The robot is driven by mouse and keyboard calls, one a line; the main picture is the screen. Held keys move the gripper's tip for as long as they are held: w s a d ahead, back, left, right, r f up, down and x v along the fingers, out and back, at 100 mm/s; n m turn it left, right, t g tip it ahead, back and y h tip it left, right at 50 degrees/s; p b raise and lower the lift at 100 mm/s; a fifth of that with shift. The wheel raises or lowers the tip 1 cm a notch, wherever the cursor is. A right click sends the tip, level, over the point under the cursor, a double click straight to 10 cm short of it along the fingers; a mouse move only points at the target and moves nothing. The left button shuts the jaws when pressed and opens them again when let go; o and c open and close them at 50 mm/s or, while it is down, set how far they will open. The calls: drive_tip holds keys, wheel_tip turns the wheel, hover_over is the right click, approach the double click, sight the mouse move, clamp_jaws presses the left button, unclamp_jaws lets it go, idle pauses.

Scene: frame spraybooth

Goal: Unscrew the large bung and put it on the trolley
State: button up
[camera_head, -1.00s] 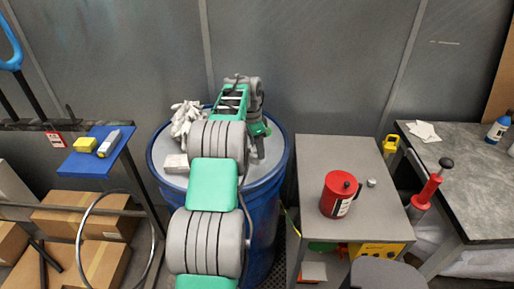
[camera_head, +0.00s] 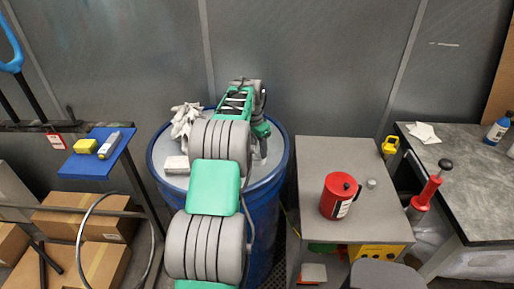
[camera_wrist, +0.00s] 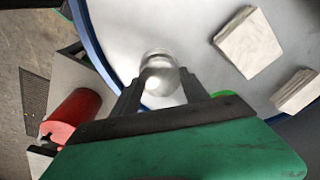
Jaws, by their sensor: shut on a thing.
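The large bung (camera_wrist: 160,62) is a pale metallic round piece at the drum lid in the wrist view. My gripper (camera_wrist: 160,85) is shut on it, one finger on each side. I cannot tell whether the bung is still seated in the lid or just above it. In the head view my gripper (camera_head: 262,152) is low over the right part of the blue drum (camera_head: 262,215), and my arm hides the bung. The grey trolley (camera_head: 320,155) stands right of the drum. A red can (camera_head: 340,196) and a small grey cap (camera_head: 371,183) are on its top.
White gloves (camera_head: 185,120) and a pale block (camera_head: 176,164) lie on the lid's left side. The trolley's back and front left top are clear. A grey bench (camera_head: 465,205) stands at right, a blue shelf (camera_head: 88,165) at left.

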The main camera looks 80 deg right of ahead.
drive_tip(key=n, duration=0.3)
drive_tip(key=shift+r+n, duration=0.1)
drive_tip(key=shift+n, duration=0.2)
drive_tip(key=shift+n+t, duration=0.3)
drive_tip(key=shift+n, duration=0.2)
drive_tip(key=n, duration=0.3)
drive_tip(key=shift+s+p, duration=0.1)
drive_tip(key=shift+p, duration=0.3)
drive_tip(key=shift+n+t, duration=0.3)
drive_tip(key=shift+n, duration=0.5)
